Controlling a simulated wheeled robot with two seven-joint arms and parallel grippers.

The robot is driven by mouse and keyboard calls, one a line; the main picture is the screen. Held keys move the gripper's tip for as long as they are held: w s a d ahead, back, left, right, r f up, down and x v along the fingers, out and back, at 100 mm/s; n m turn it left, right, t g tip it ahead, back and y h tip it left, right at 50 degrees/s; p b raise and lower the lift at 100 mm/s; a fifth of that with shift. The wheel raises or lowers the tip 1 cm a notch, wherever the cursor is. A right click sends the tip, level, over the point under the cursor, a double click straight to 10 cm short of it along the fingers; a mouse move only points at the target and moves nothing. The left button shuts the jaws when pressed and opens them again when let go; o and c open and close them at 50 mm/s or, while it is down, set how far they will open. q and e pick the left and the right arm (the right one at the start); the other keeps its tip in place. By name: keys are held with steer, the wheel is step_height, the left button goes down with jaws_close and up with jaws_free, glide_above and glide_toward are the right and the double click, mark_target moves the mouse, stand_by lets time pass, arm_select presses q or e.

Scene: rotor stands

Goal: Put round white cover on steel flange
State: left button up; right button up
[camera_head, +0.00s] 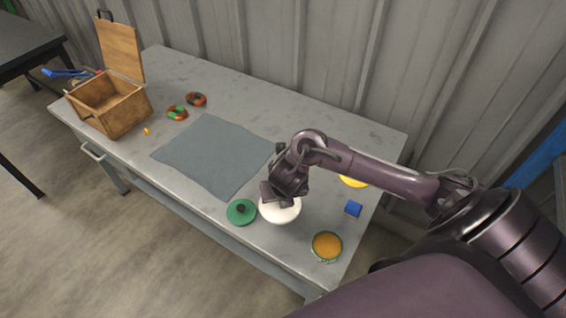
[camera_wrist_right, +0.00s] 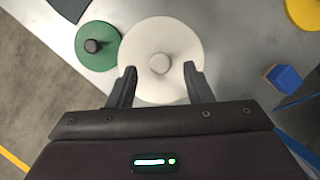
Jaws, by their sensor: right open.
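The round white cover (camera_head: 283,213) lies near the front edge of the grey table, right of a green disc. In the right wrist view the white cover (camera_wrist_right: 158,40) shows a small raised knob at its middle. My right gripper (camera_head: 276,196) is above the cover and hides part of it in the head view. In the right wrist view the right gripper (camera_wrist_right: 160,75) is open, its two fingers apart over the near part of the cover, one on each side of the knob. I cannot make out a steel flange in either view. My left gripper is out of view.
The green disc (camera_head: 241,212) with a dark knob sits close beside the cover. A blue block (camera_head: 353,209), an orange disc (camera_head: 327,246) and a yellow piece (camera_head: 353,182) lie to the right. A grey mat (camera_head: 212,155) and an open wooden box (camera_head: 112,106) are to the left.

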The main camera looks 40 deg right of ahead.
steer(key=p+v, duration=0.5)
steer(key=v, duration=0.4)
steer(key=shift+r, duration=0.2)
steer(key=shift+s+f, duration=0.1)
steer(key=shift+s, duration=0.05)
